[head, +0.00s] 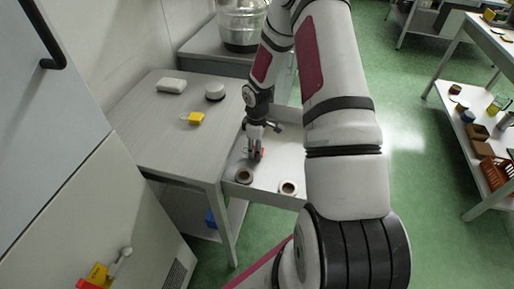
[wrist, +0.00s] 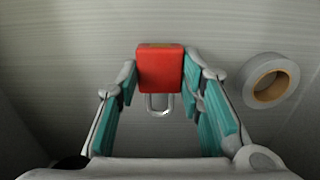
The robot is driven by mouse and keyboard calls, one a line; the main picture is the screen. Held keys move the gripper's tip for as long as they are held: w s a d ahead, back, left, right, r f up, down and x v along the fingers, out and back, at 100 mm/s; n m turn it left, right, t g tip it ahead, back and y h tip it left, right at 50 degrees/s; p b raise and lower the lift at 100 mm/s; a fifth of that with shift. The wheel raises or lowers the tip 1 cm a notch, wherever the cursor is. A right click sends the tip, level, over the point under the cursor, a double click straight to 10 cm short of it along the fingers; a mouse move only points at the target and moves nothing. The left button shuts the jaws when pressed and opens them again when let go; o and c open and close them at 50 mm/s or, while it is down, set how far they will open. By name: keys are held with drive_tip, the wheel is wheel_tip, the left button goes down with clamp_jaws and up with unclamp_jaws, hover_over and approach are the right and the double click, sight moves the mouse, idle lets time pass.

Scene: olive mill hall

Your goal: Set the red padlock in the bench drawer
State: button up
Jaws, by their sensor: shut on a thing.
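The red padlock (wrist: 160,70) is between my gripper's fingertips (wrist: 160,82) in the wrist view, its shackle pointing back toward the palm. My gripper is shut on its sides. In the head view, my gripper (head: 256,156) points down into the open bench drawer (head: 266,183), and only a sliver of the red padlock (head: 263,153) shows beside the fingers. The pale drawer floor (wrist: 90,42) lies under the padlock in the wrist view. I cannot tell whether the padlock touches it.
A roll of tape (wrist: 271,81) lies right of the padlock in the wrist view. In the head view, two rolls, a brown one (head: 244,177) and a white-rimmed one (head: 288,188), are in the drawer. A yellow padlock (head: 196,118) and two white things lie on the bench top (head: 150,125).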

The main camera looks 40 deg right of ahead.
drive_tip(key=shift+f, duration=0.1)
drive_tip(key=o, duration=1.2)
